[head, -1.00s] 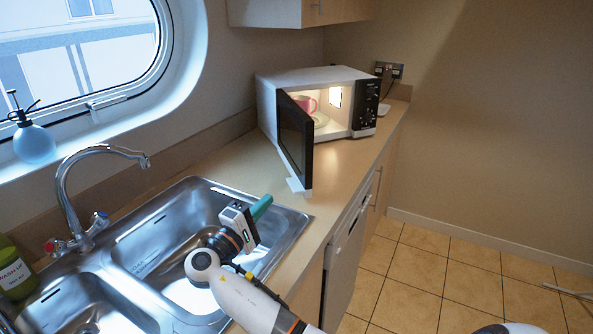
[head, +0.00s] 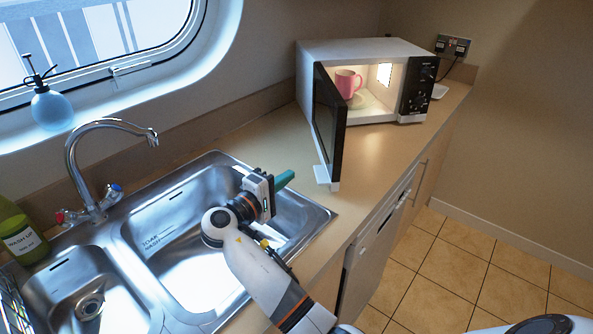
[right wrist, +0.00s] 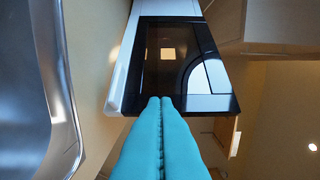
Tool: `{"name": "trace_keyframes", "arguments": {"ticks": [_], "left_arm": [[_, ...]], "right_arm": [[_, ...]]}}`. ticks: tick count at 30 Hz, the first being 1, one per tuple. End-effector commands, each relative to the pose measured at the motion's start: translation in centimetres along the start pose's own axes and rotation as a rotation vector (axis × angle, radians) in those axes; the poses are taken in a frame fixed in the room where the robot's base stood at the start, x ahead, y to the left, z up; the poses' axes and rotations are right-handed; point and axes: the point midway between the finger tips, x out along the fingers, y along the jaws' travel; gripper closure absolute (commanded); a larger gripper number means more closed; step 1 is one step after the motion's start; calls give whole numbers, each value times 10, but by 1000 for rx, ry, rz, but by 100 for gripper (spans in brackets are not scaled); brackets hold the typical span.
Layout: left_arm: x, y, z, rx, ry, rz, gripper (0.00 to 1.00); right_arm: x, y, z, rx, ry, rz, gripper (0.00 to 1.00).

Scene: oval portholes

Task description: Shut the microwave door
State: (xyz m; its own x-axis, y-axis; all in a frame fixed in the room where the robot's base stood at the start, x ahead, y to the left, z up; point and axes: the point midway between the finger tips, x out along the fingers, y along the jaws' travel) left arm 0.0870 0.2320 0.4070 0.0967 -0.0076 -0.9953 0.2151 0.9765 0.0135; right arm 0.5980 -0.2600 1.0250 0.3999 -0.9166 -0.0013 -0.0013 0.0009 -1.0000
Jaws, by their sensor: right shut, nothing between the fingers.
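The microwave (head: 360,48) stands on the counter with its door (head: 328,120) wide open, swung out toward the sink side. A pink mug (head: 347,84) sits inside on the plate, under a lit lamp. My right gripper (head: 288,178) has shut teal fingers with nothing between them. It is over the far part of the sink, just left of the door's lower corner, with a gap seen between. In the right wrist view the shut fingertips (right wrist: 160,102) point at the dark door panel (right wrist: 180,60); I cannot tell the distance there. My left gripper is not in view.
The steel sink (head: 190,190) and its tap (head: 105,125) lie to the left of my right arm. A wash-up bottle (head: 22,240) and a spray bottle (head: 50,106) stand further left. The counter in front of the microwave (head: 375,150) is clear. A socket (head: 452,46) is on the wall.

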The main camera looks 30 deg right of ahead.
Motion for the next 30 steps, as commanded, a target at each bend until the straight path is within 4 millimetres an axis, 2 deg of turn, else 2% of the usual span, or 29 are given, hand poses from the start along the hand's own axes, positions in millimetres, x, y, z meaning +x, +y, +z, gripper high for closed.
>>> {"name": "trace_keyframes", "arguments": {"ticks": [6, 11, 12, 19, 30], "left_arm": [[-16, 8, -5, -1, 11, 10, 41], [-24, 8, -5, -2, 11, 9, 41], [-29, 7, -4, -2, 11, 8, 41], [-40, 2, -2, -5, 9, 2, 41], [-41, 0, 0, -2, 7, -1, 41]], "right_arm": [[49, -4, -1, -2, 4, -4, 100], [82, -4, -1, -1, 3, -3, 100], [86, -5, -6, -2, 3, -3, 100], [104, -2, -25, 0, 1, -2, 100], [108, 0, -29, 1, 1, -1, 100]]}}
